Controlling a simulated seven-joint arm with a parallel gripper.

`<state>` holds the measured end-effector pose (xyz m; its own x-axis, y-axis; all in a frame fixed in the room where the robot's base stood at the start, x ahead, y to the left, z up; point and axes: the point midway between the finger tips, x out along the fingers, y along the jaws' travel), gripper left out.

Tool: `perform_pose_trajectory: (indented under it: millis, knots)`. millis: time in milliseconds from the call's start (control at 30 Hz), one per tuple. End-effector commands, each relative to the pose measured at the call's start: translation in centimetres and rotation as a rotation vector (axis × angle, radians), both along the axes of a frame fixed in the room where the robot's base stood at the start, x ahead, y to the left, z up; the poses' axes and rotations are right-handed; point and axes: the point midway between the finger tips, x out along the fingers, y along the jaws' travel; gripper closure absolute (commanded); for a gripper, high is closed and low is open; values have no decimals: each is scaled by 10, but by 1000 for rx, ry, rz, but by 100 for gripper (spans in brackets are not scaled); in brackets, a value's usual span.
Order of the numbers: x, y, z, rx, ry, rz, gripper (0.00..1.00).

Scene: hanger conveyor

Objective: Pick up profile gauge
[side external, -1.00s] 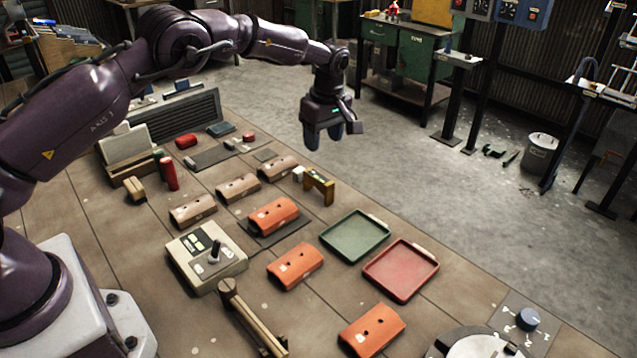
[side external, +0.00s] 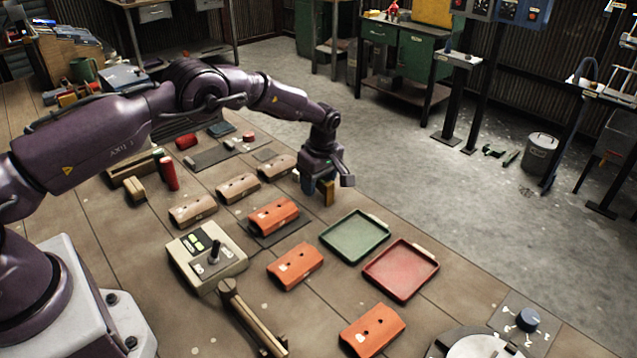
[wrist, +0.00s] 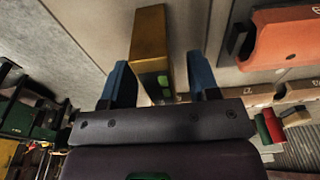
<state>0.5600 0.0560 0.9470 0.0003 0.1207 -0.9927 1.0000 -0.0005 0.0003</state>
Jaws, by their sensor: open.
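The profile gauge, which I take to be the yellow-brown bracket (side external: 327,192), stands upright on the table behind the green tray. My gripper (side external: 314,186) is down at it and hides much of it in the side view. In the wrist view the gauge (wrist: 150,45) shows as a yellow-brown bar with a green-marked end, lying between the blue fingers of my gripper (wrist: 161,82). The fingers are open, with a visible gap to the gauge's right; the left finger is closer to it. Contact cannot be told.
A green tray (side external: 355,237) and a red tray (side external: 401,270) lie in front of the gauge. Orange curved pieces (side external: 273,215) and tan ones (side external: 238,188) lie to the left. A control box (side external: 207,255) with a lever stands nearer. The table edge is close on the right.

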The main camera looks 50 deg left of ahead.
Motion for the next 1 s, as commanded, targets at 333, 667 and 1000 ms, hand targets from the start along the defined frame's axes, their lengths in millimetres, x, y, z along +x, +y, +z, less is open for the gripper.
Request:
perform_pose_trajectory:
  millis: [333, 667, 1000]
  knots:
    - [0, 1, -7, 0, 0, -1, 49]
    - [0, 1, -7, 0, -1, -1, 96]
    - [1, 1, 3, 0, -3, 0, 96]
